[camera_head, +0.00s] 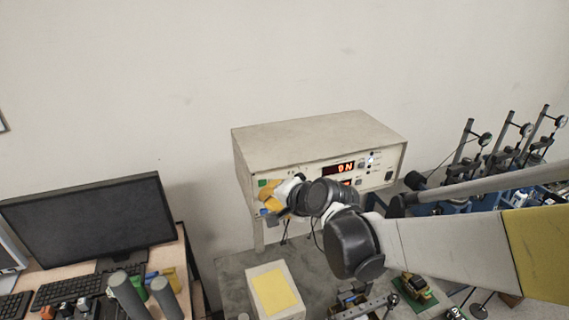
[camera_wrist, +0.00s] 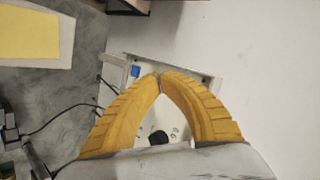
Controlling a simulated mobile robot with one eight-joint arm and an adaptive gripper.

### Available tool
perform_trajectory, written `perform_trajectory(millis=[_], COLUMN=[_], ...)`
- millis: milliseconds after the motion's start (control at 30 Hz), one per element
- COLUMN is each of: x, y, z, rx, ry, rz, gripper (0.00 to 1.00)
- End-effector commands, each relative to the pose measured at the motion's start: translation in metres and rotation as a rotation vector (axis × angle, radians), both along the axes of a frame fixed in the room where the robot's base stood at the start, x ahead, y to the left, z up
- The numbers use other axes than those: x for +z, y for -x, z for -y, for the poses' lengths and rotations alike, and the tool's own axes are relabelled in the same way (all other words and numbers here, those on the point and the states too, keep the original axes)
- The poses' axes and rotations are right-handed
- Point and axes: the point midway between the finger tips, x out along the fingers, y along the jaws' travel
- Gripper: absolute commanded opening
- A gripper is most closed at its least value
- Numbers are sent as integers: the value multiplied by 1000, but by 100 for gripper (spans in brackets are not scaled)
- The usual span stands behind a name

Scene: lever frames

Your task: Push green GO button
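The control box (camera_head: 315,138) is a beige cabinet with a front panel and a lit red display (camera_head: 338,168). A small green patch (camera_head: 262,183), apparently the green GO button, shows at the left of the panel; I cannot read a label. My gripper (camera_head: 266,199) has yellow fingers in front of the panel's left part, just below the green patch. In the wrist view, the fingertips of my gripper (camera_wrist: 160,75) meet in front of the panel, with nothing visible held. Whether they touch the panel I cannot tell. The green button is not visible in the wrist view.
A blue button (camera_head: 264,212) is close below the fingertips; it also shows in the wrist view (camera_wrist: 135,70). A white box with a yellow top (camera_head: 274,291) stands in front. A monitor (camera_head: 92,223) is at left. Dial-gauge stands (camera_head: 507,145) are at right.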

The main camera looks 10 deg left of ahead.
Motion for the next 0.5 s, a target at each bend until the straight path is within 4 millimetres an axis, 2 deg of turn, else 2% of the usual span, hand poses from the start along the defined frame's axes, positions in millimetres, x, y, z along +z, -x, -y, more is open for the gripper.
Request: perform_trajectory(millis=[200,500], x=[-1,0], y=[-12,-14], z=[-7,-8], rx=[0,0], ry=[0,0], rz=[0,0], gripper=[0,0])
